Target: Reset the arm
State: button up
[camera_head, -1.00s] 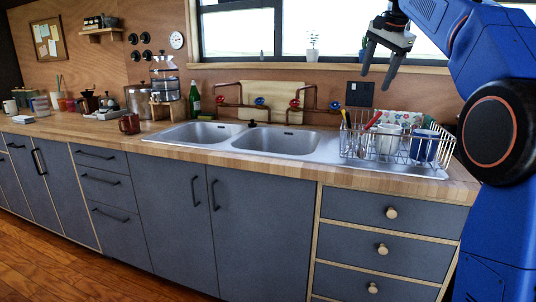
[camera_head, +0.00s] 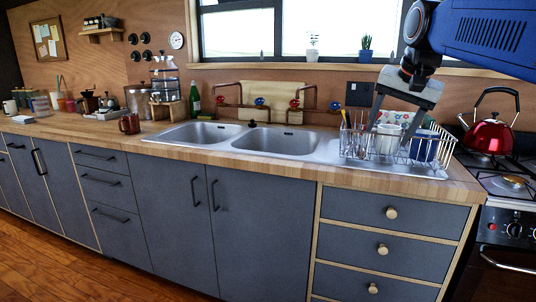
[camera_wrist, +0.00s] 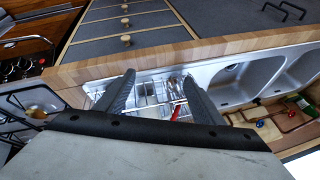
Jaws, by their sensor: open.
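My gripper (camera_head: 394,122) hangs at the upper right in the head view, its grey fingers pointing down over the wire dish rack (camera_head: 400,158). The fingers are spread apart with nothing held between them. In the wrist view the open gripper (camera_wrist: 158,78) also shows, with the rack behind and between its fingers. The rack holds a white mug (camera_head: 388,138), a blue mug (camera_head: 424,146) and some utensils. The fingers partly cover the mugs; I cannot tell how far above the rack they are.
A double sink (camera_head: 240,138) lies left of the rack. A red kettle (camera_head: 490,136) stands on the stove (camera_head: 508,182) at the right. A wall and window (camera_head: 270,32) are behind. The floor (camera_head: 70,250) at the lower left is clear.

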jog(key=s+f+n, duration=0.3)
jog(key=s+f, duration=1)
jog(key=f, duration=0.2)
jog(key=s+a+f+n, duration=0.1)
jog(key=s+f+n, duration=0.2)
jog(key=s+f, duration=1)
notch_tip(320, 180, down, 3)
jog(key=shift+s+a+r+n, duration=0.1)
jog(key=shift+s+a+n, duration=0.2)
jog(key=shift+s+n, duration=0.1)
